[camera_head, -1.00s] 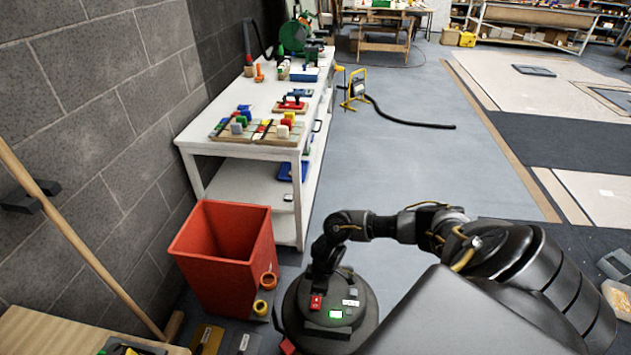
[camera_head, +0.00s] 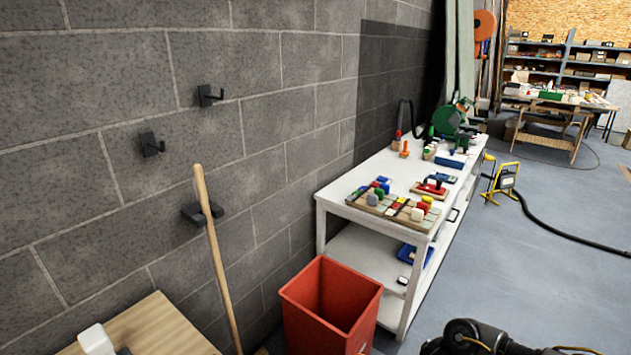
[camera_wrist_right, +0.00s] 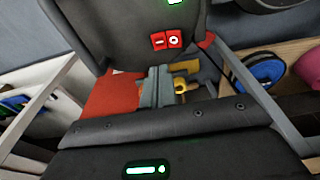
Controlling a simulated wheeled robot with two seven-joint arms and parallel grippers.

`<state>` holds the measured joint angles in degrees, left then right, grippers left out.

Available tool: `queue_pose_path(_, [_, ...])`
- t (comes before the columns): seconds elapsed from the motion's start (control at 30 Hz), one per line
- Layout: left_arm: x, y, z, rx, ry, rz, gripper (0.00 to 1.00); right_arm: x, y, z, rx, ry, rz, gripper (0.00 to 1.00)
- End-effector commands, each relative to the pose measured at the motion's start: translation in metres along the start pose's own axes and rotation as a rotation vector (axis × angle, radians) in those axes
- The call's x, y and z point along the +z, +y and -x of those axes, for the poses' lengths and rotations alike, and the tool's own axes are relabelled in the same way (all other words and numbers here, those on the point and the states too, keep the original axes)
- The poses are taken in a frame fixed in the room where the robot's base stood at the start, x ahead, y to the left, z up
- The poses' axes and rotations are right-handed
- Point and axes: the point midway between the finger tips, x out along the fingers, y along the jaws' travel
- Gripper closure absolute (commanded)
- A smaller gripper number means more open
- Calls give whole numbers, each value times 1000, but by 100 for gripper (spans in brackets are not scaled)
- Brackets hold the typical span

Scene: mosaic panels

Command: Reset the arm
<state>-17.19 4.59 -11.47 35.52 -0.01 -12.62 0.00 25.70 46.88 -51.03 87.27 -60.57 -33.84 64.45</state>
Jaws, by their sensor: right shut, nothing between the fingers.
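The dark arm (camera_head: 470,340) at the bottom right of the head view is mine; only its upper part shows there. In the wrist view my right gripper (camera_wrist_right: 158,88) shows as two grey fingers close together at the middle, shut with nothing between them. Part of a red surface (camera_wrist_right: 108,95) and a yellow ring (camera_wrist_right: 181,85) show beyond it. My left gripper is in neither view.
A red bin (camera_head: 328,310) stands by a white table (camera_head: 385,160) that holds a mosaic panel (camera_head: 390,212) with coloured blocks. A wooden pole (camera_head: 215,250) leans on the grey wall, which has black hooks (camera_head: 209,95).

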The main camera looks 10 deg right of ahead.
Motion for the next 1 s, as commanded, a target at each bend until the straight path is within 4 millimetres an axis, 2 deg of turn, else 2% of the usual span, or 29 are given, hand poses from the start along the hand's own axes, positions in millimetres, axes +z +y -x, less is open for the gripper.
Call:
queue_pose_path(0.07, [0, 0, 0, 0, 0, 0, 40, -5, -7, -2, -1, 14, 11, 100])
queue_pose_path(0.17, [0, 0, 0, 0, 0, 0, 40, -22, -33, -7, -1, 68, 47, 100])
queue_pose_path(0.27, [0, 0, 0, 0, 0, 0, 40, -52, -78, -8, 11, 174, 91, 100])
queue_pose_path(0.3, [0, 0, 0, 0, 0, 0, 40, -66, -101, -5, 23, 227, 100, 100])
queue_pose_path(0.4, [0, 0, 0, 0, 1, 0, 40, -92, -146, 16, 69, 338, 70, 100])
queue_pose_path(0.47, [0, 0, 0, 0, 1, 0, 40, -96, -163, 32, 100, 375, 23, 100])
queue_pose_path(0.57, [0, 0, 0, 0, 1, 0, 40, -87, -177, 59, 142, 388, -79, 100])
queue_pose_path(0.7, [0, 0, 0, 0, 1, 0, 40, -59, -182, 84, 172, 348, -203, 100])
queue_pose_path(1.0, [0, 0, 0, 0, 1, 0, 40, 9, -194, 117, 167, 223, -398, 100])
